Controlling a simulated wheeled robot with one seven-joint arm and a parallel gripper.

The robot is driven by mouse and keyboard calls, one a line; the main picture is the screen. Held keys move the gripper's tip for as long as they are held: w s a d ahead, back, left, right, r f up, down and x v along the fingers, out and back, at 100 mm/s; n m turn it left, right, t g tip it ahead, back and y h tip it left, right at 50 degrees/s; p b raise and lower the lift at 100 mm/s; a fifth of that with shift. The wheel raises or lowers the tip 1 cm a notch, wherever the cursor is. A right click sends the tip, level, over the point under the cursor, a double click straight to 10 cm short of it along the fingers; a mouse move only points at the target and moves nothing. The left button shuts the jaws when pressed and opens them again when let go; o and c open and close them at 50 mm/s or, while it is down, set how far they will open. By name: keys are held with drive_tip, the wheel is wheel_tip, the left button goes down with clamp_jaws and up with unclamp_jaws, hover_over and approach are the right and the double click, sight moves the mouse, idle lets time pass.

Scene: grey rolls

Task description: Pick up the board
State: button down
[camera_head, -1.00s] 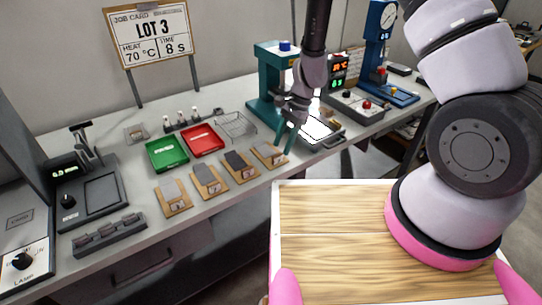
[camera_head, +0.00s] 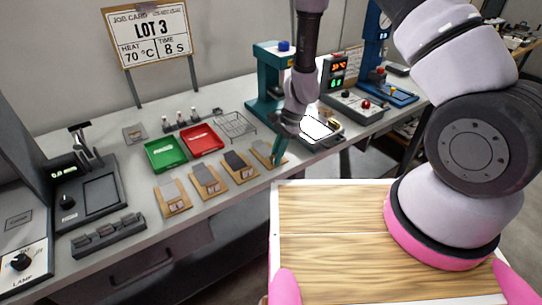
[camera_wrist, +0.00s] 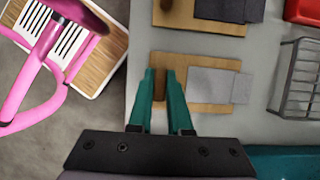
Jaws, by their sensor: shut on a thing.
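Several small wooden boards, each with a grey piece on top, lie in a row along the front of the bench. My gripper (camera_head: 277,157) is at the front end of the rightmost board (camera_head: 262,153). In the wrist view, the teal fingers (camera_wrist: 163,78) are shut on the small wooden block at the end of this board (camera_wrist: 210,106). A flat grey piece (camera_wrist: 213,84) lies on the board beside the fingers. The board looks flat on the bench; I cannot tell whether it is lifted. The fingers hide part of its end.
The neighbouring board (camera_head: 238,166) is close to the left. A wire basket (camera_head: 236,125), a red tray (camera_head: 202,140) and a green tray (camera_head: 166,154) stand behind the row. A teal press (camera_head: 268,85) and a metal-topped plate (camera_head: 314,128) are behind and right.

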wheel_tip(320, 180, up, 10)
drive_tip(key=shift+f, duration=0.1)
idle(0.4)
